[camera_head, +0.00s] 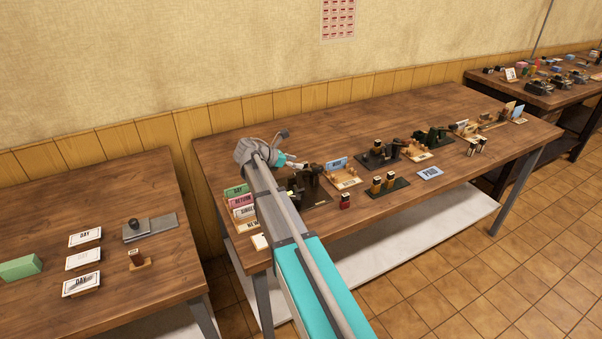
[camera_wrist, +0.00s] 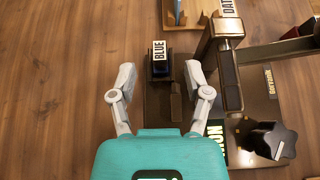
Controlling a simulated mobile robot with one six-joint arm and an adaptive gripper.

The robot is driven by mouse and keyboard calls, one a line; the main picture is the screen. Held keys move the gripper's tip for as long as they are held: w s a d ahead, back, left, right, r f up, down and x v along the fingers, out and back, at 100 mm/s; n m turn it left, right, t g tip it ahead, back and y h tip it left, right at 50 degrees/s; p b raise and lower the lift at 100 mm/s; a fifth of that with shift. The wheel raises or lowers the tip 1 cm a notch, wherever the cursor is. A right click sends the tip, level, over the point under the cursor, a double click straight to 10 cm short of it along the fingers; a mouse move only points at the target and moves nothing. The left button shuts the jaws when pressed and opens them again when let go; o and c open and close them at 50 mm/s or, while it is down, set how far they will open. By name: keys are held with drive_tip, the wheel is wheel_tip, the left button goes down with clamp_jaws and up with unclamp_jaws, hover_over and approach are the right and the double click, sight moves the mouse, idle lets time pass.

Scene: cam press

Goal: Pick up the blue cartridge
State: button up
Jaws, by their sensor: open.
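The blue cartridge (camera_wrist: 160,68) shows in the wrist view as a small dark block with a white label reading BLUE. It sits at the far end of a dark narrow holder (camera_wrist: 160,108) beside a dark metal press (camera_wrist: 226,75). My gripper (camera_wrist: 161,72) is open, with one finger to the left and one to the right of the cartridge. Gaps show on both sides, and I cannot tell its height above the cartridge. In the head view my gripper (camera_head: 291,161) is over the left part of the middle table, and the cartridge cannot be made out.
A black star-shaped knob (camera_wrist: 267,141) stands close right of my gripper. A wooden piece with a blue item (camera_wrist: 178,12) lies beyond the cartridge. Bare table (camera_wrist: 60,90) is to the left. Label cards (camera_head: 240,205) and more presses (camera_head: 378,154) stand along the table.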

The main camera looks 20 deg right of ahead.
sight(304, 163)
drive_tip(key=shift+b+x, duration=0.65)
drive_tip(key=shift+x, duration=1.15)
clamp_jaws()
